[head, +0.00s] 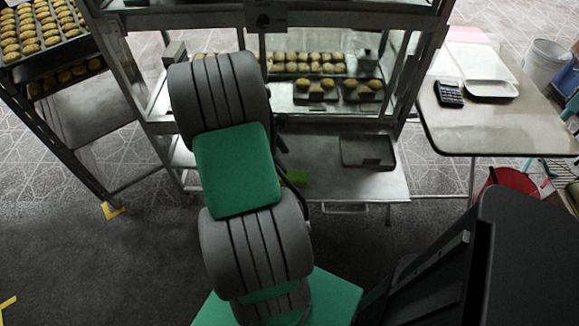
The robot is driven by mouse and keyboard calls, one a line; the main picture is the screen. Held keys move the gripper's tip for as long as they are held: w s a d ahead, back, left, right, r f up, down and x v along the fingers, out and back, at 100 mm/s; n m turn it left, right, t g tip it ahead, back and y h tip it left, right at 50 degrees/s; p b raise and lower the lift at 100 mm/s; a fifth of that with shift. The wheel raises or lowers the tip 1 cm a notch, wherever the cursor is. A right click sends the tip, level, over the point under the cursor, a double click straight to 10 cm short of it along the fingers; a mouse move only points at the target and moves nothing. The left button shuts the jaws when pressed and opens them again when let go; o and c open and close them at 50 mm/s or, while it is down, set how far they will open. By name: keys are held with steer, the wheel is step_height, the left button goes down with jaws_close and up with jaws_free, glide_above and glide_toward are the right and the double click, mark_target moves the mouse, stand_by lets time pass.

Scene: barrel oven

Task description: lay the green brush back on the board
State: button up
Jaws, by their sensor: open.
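A small bright green piece (297,178) shows just right of my arm, near the steel shelf's level. It is partly hidden by my arm, and I cannot tell whether it is the green brush. I cannot make out the board for certain. My arm, with grey ribbed and green parts, fills the middle of the head view and covers what is behind it. My gripper cannot be made out; the arm hides that area.
A glass and steel cabinet (300,118) holds trays of baked goods. A dark tray (367,151) lies on its lower shelf. A tray rack (70,118) stands left. A table (520,128) with a calculator (449,93) and white trays (478,62) stands right, near a red bucket (513,182).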

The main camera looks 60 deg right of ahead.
steer(key=w+a+r+m+t, duration=0.1)
steer(key=w+a+r, duration=0.25)
steer(key=a, duration=0.25)
steer(key=w+a+r+t, duration=0.2)
steer(key=w+a, duration=0.3)
steer(key=w+a+r+m+t, duration=0.1)
steer(key=w+a+r, duration=0.25)
steer(key=a, duration=0.25)
steer(key=s+a+r+m+t+y, duration=0.1)
steer(key=a, duration=0.8)
steer(key=s+a+r+m+t+y, duration=0.1)
steer(key=a, duration=0.9)
steer(key=shift+a+r+t, duration=0.25)
steer(key=shift+r+t, duration=0.05)
steer(key=shift+r, duration=0.05)
